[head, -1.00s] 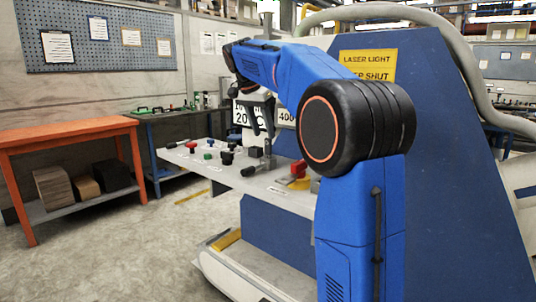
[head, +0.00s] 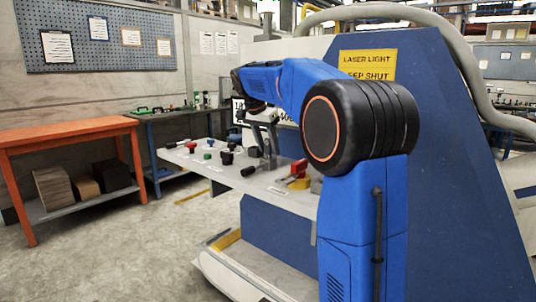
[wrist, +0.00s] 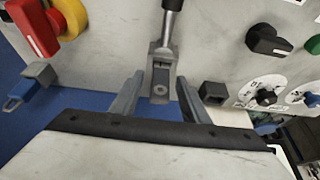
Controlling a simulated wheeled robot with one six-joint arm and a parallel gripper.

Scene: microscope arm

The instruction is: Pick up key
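My gripper (wrist: 158,100) is open and empty in the wrist view, its two grey fingers apart. It points at a control panel, and a metal lever on a grey bracket (wrist: 162,72) shows between and beyond the fingers. A small blue piece with a grey block (wrist: 27,86) at the left of the wrist view, outside the fingers, may be the key; I cannot be sure. In the head view my gripper (head: 264,132) hangs over the panel's grey shelf (head: 225,172). I cannot make out a key there.
A red handle (wrist: 34,25) on a yellow base is at the upper left of the wrist view. A black knob (wrist: 268,41) and a black square block (wrist: 213,92) are on the right. An orange table (head: 70,134) stands at the left, with open floor before it.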

